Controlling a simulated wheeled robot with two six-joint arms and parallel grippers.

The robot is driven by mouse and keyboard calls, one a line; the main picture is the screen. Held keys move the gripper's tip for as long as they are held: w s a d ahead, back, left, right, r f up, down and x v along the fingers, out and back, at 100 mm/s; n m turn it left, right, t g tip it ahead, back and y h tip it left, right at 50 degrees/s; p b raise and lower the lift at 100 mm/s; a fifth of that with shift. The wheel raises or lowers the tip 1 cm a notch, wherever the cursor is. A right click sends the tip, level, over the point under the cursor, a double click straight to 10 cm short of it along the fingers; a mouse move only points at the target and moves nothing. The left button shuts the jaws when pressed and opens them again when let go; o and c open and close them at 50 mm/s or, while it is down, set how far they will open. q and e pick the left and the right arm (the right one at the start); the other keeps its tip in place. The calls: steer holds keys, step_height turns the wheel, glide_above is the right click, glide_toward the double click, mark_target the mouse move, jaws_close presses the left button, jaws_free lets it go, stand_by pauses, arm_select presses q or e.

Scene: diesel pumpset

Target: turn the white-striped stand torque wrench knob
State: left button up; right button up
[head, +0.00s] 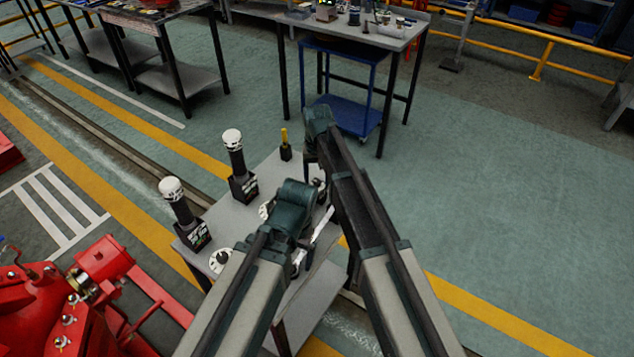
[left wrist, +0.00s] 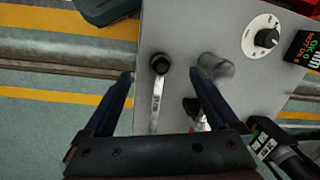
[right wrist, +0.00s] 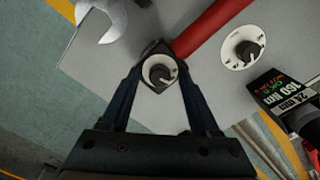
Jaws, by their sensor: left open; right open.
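In the right wrist view, a white dial with a black knob (right wrist: 160,74) sits on a dark housing, between the fingertips of my right gripper (right wrist: 161,77). The gripper is open; I cannot tell whether either finger touches the knob. A second black knob on a white dial (right wrist: 243,48) lies to the right. In the left wrist view, my open left gripper (left wrist: 162,76) hangs over the grey table (left wrist: 175,25), around a black-headed silver tool. Another knob on a white dial (left wrist: 263,37) is to its right. I cannot tell which knob belongs to the white-striped stand.
Two upright white-topped tools (head: 234,152) (head: 178,198) in dark boxes stand on the table's left side. A red bar (right wrist: 212,25) and an open-ended spanner (right wrist: 104,18) lie near the right gripper. Red machinery (head: 60,300) stands at lower left. The floor at right is clear.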

jaws_close()
steer(key=shift+m, duration=3.3)
jaws_free()
